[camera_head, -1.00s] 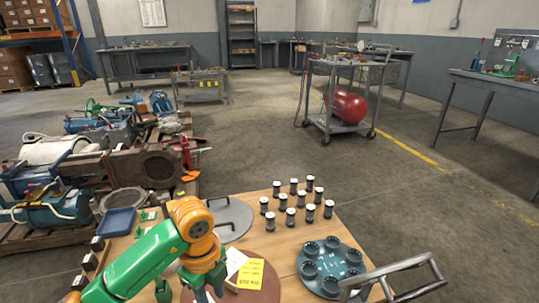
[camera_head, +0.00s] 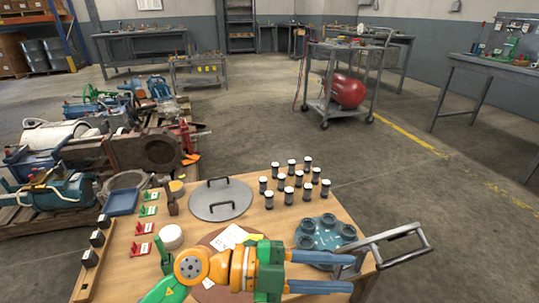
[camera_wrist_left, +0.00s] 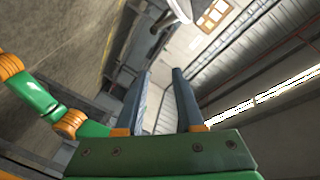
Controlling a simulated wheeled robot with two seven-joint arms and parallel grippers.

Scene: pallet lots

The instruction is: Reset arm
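My left gripper (camera_head: 348,272) is in the lower middle of the head view, above the front part of the wooden table (camera_head: 262,222). Its two blue-grey fingers point right and stand apart, with nothing between them. The left wrist view also shows this gripper (camera_wrist_left: 162,75) with its fingers parted and empty, with the ceiling and wall beyond. A green and orange arm link of mine shows at the left of that view. My right gripper is in neither view.
On the table are a grey lid (camera_head: 221,205) with two handles, several black-and-white cylinders (camera_head: 289,194), a teal round plate with cups (camera_head: 318,239) and a blue tray (camera_head: 122,202). A metal cart handle (camera_head: 395,238) rises at the right edge. Open floor lies beyond.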

